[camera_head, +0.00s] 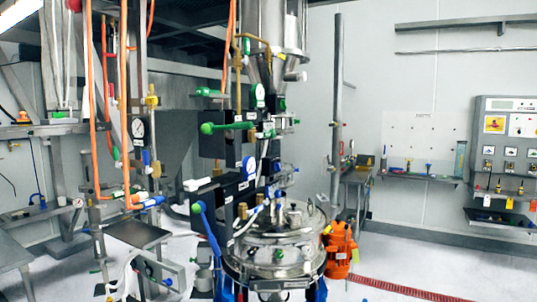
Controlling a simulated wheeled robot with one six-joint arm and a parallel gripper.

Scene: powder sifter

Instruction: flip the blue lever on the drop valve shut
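A long blue lever (207,228) slants down from the left side of a black valve block (213,197), just left of the round steel sifter vessel (280,245). I take this to be the drop valve's lever, but no readable label confirms it. Smaller blue handles show farther left: one on a horizontal fitting (150,202) and one on the pipework above it (155,168). I cannot tell whether any valve is open or shut. My gripper is not visible in this view.
Green-knobbed levers (208,128) stick out left on the column above. Orange hoses (97,110) hang at left near a gauge (138,128). An orange motor (340,246) stands right of the vessel. A control panel (505,150) is on the right wall. Pale floor (430,270) is free at right.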

